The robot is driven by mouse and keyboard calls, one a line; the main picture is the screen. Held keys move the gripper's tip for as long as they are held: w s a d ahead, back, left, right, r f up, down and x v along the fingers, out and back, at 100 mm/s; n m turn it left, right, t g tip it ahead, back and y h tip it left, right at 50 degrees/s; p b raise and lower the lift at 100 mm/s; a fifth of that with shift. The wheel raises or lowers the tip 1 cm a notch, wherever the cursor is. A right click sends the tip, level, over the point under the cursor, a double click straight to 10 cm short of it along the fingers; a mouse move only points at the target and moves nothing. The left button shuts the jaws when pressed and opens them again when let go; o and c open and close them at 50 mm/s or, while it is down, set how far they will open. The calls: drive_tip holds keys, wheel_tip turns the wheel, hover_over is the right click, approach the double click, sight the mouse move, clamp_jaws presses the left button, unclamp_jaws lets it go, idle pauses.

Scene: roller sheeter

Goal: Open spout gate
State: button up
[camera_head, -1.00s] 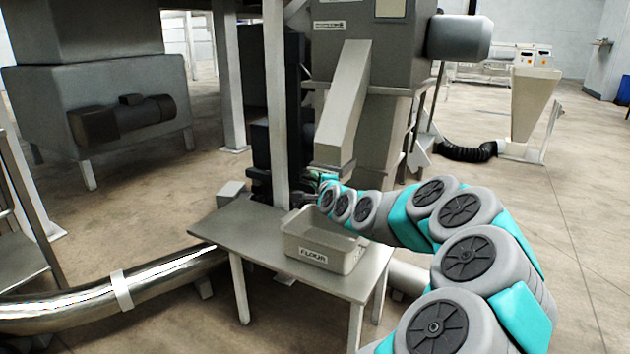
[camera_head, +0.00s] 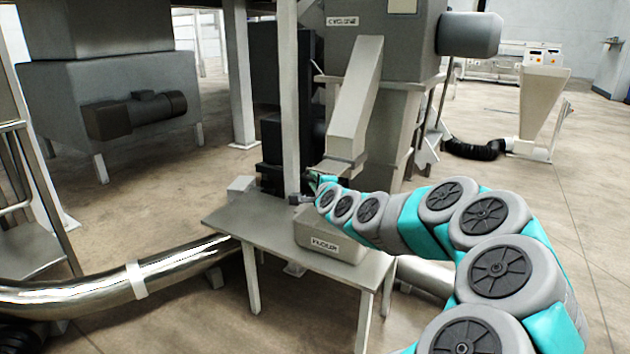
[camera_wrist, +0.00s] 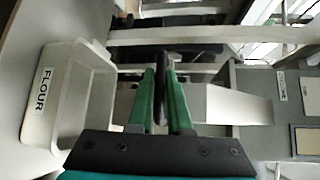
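The grey sloping spout (camera_head: 354,105) comes down from the cyclone body in the head view. Its lower end (camera_head: 337,165) hangs above the table's back part. My gripper (camera_head: 318,186) is just below and left of that end. In the wrist view the spout (camera_wrist: 235,104) lies right of my gripper (camera_wrist: 161,88). The two green fingers stand close on either side of a dark upright bar (camera_wrist: 161,82), seemingly the gate's handle, and appear shut on it. The gate plate itself is hard to make out. A bin labelled FLOUR (camera_head: 325,245) stands below, and shows in the wrist view (camera_wrist: 87,92).
The bin stands on a grey table (camera_head: 240,220), partly behind my arm. A thin white post (camera_head: 288,110) and a dark machine stand behind the gripper. A shiny pipe (camera_head: 190,262) runs at the lower left.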

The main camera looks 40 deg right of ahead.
drive_tip(key=o, duration=0.4)
drive_tip(key=shift+s, duration=0.1)
drive_tip(key=v, duration=0.7)
drive_tip(key=shift+s+b, duration=0.3)
drive_tip(key=shift+b, duration=0.05)
drive_tip(key=shift+a, duration=0.1)
drive_tip(key=shift+a, duration=0.15)
